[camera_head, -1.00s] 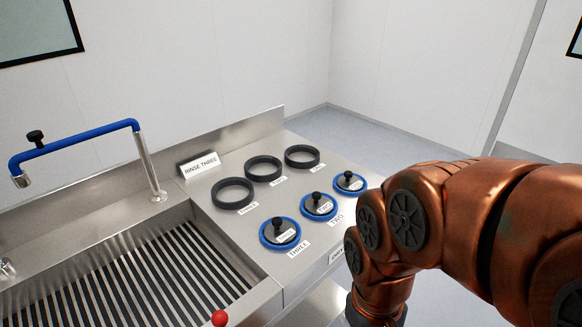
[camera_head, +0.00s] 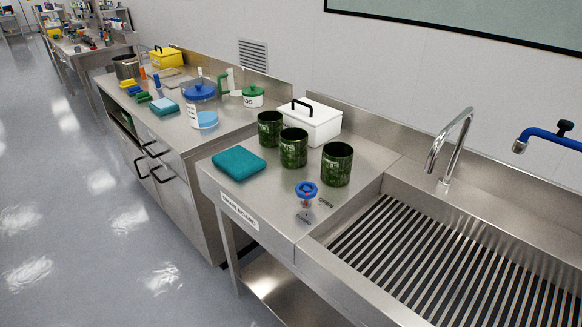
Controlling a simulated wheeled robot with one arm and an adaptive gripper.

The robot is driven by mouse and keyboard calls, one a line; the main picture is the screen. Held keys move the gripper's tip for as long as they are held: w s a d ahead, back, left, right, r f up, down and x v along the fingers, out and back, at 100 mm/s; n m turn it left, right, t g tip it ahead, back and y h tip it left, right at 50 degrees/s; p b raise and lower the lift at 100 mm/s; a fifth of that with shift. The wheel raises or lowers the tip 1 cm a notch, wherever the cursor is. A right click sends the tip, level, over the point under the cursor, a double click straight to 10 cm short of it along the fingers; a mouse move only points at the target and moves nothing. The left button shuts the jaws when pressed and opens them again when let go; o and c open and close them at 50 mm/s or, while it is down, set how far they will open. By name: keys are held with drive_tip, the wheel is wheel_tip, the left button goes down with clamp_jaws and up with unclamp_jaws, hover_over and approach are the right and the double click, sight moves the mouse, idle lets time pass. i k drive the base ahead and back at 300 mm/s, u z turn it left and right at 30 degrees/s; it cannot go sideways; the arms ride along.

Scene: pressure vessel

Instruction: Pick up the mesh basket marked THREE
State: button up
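No basket that I can read as marked THREE shows in the head view. Three dark green, open-topped cylinders stand on the steel drainboard: one at the back left (camera_head: 270,128), one in the middle (camera_head: 293,147) and one at the right (camera_head: 337,164). They are upright and apart from the sink. Pale lettering shows on them but is too small to read, and I cannot tell if they are mesh. My gripper and arm are out of view.
A folded teal cloth (camera_head: 238,163), a white lidded box (camera_head: 312,121) and a blue-handled valve (camera_head: 307,190) are near the cylinders. A slatted sink (camera_head: 440,265) lies right, with a tap (camera_head: 452,140). A cluttered counter (camera_head: 190,137) stands left. Floor at left is clear.

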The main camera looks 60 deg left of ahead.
sight(337, 164)
drive_tip(key=u, duration=2.25)
drive_tip(key=k, duration=0.35)
drive_tip(key=u, duration=1.35)
drive_tip(key=i, duration=1.75)
drive_tip(key=z, duration=1.2)
drive_tip(key=i, duration=0.85)
drive_tip(key=z, duration=1)
drive_tip(key=i, duration=0.2)
drive_tip(key=z, duration=0.2)
